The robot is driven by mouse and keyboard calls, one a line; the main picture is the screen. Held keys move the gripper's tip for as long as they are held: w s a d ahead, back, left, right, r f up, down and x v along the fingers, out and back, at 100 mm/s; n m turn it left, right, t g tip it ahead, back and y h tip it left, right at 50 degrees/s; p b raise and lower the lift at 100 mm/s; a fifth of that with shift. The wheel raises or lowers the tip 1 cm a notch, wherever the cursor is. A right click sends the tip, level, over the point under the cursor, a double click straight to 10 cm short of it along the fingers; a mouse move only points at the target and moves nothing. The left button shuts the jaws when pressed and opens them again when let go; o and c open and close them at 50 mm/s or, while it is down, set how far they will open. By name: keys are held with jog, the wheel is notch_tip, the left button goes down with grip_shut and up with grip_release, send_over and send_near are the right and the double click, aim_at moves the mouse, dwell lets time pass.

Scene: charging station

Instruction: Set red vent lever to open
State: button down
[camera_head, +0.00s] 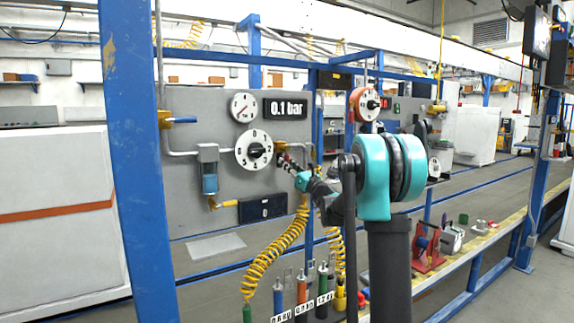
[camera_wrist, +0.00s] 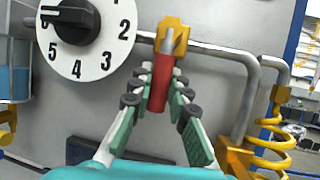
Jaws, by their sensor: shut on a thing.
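The red vent lever (camera_wrist: 160,84) hangs down from a yellow valve body (camera_wrist: 171,34) on a grey pipe in the wrist view. It points roughly straight down, across the pipe's line. My gripper (camera_wrist: 160,92) is shut on the lever, with a dark-padded finger on each side of it. In the head view my gripper (camera_head: 289,163) reaches the grey panel just right of the large numbered dial. The lever is mostly hidden there by the fingers.
The numbered dial with a black knob (camera_wrist: 76,20) is close on the left. A display (camera_head: 285,107) reads 0.1 bar. A yellow coiled hose (camera_wrist: 272,150) hangs at the right. Bottles (camera_head: 302,292) stand below the panel.

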jog(key=c, duration=1.4)
grip_release()
jog(key=shift+c, duration=0.2)
jog(key=v, duration=1.2)
jog(key=shift+s, duration=0.1)
jog(key=shift+a, duration=0.15)
